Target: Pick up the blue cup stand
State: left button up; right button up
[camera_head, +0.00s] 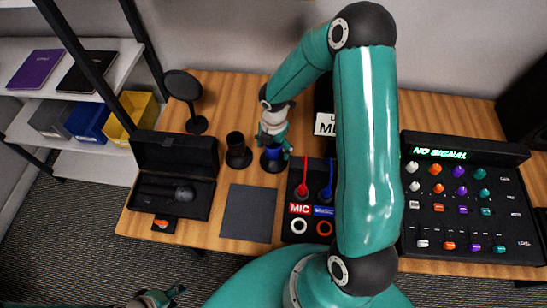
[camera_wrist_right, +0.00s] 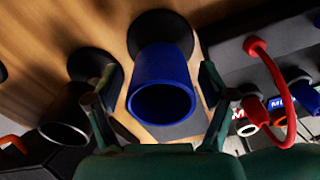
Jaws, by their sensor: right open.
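The blue cup stand, a blue cup on a round black base, stands upright on the wooden table in the head view (camera_head: 274,152). In the right wrist view the blue cup (camera_wrist_right: 160,72) fills the middle, with its round base (camera_wrist_right: 155,22) behind it. My right gripper (camera_head: 274,138) is open above the blue cup, and the gripper partly hides it. In the wrist view its two fingers (camera_wrist_right: 156,100) are spread on either side of the cup, with gaps visible. My left gripper (camera_head: 160,297) is at the bottom left edge of the head view, low and away from the table; its jaws are unclear.
A black cup stand (camera_head: 236,145) stands close left of the blue one. On the right is a black cable box (camera_head: 287,226) with red and blue plugs. A grey mat (camera_head: 248,213), an open black case (camera_head: 190,205) and a mixer panel (camera_head: 475,230) are also on the table (camera_head: 225,105).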

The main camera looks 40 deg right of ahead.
grip_shut()
dwell(0.3)
jog(key=shift+r, duration=0.1)
